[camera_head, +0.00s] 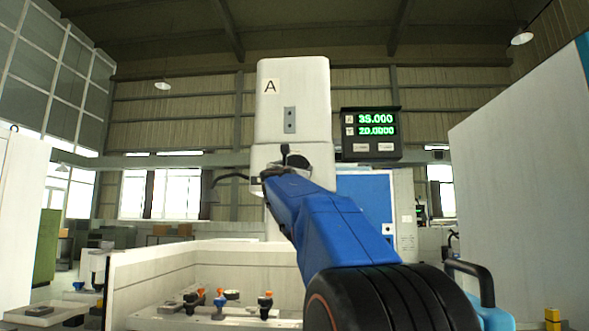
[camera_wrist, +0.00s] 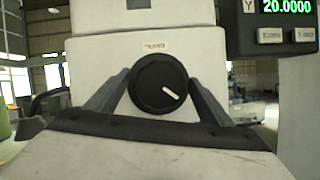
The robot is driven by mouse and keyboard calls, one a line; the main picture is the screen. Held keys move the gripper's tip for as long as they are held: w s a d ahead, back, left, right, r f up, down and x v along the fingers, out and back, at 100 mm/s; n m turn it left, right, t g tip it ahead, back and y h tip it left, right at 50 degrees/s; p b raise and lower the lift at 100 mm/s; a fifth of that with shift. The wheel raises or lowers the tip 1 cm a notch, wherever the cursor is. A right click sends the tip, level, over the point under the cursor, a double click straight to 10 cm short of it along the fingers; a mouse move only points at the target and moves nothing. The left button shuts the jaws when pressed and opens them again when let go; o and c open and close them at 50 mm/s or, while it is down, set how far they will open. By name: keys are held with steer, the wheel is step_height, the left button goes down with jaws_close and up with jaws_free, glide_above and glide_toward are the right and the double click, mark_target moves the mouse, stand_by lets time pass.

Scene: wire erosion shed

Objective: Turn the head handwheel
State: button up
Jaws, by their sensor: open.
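The head handwheel (camera_wrist: 158,84) is a round black knob with a white pointer line, on the white machine head under a small label. In the wrist view its pointer aims to the lower right. My gripper (camera_wrist: 158,90) is open, with one dark finger on each side of the knob; I cannot tell whether they touch it. In the head view my blue arm reaches up to the white head (camera_head: 293,105) marked "A". There my gripper (camera_head: 285,160) and arm hide most of the knob.
A black readout (camera_head: 371,134) showing 35.000 and 20.0000 hangs right of the head. Below left is a white-walled tank (camera_head: 150,270) with several small clamps and fixtures. A large white panel (camera_head: 520,180) stands at the right. A blue cabinet door (camera_head: 365,195) is behind my arm.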

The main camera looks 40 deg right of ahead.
steer(key=shift+w+d, duration=0.1)
steer(key=shift+d, duration=0.05)
steer(key=c, duration=1.1)
steer(key=shift+o, duration=0.2)
